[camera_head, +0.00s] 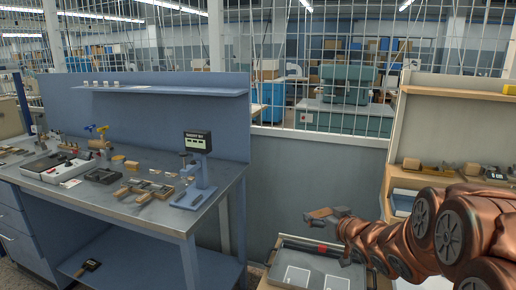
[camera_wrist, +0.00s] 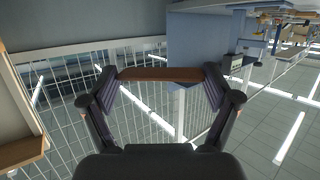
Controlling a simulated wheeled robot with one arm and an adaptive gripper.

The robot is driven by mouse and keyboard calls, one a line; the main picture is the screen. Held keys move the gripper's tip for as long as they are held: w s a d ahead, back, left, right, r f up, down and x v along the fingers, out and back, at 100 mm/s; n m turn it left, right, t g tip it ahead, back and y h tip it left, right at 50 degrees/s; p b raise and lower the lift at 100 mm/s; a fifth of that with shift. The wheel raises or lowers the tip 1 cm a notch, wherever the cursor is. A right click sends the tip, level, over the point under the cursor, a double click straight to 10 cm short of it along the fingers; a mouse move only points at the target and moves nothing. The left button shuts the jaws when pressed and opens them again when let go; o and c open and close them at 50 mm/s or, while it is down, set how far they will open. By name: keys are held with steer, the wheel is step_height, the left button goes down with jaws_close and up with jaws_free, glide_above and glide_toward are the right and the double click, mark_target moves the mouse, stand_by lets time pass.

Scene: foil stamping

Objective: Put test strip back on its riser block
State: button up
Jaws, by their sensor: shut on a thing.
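The test strip, a brown bar (camera_wrist: 160,74), is gripped at its two ends between the fingertips of my gripper (camera_wrist: 161,82) in the wrist view. In the head view the brown strip (camera_head: 320,213) is held at the end of my gripper (camera_head: 332,213), in the air above a grey tray at the lower right. The strip touches nothing but the fingers. I cannot tell which block is the riser block; several small wooden pieces (camera_head: 145,190) lie on the workbench at left.
The workbench (camera_head: 110,205) carries a stand with a display (camera_head: 197,142), small tools and trays. The grey tray (camera_head: 310,247) holds pale sheets and a red item. A beige shelf unit (camera_head: 440,92) with wooden blocks stands at right. A wire fence runs behind.

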mark_target(322, 216)
steer(key=shift+r+p, duration=1.7)
steer(key=shift+r, duration=0.7)
steer(key=shift+f, duration=0.1)
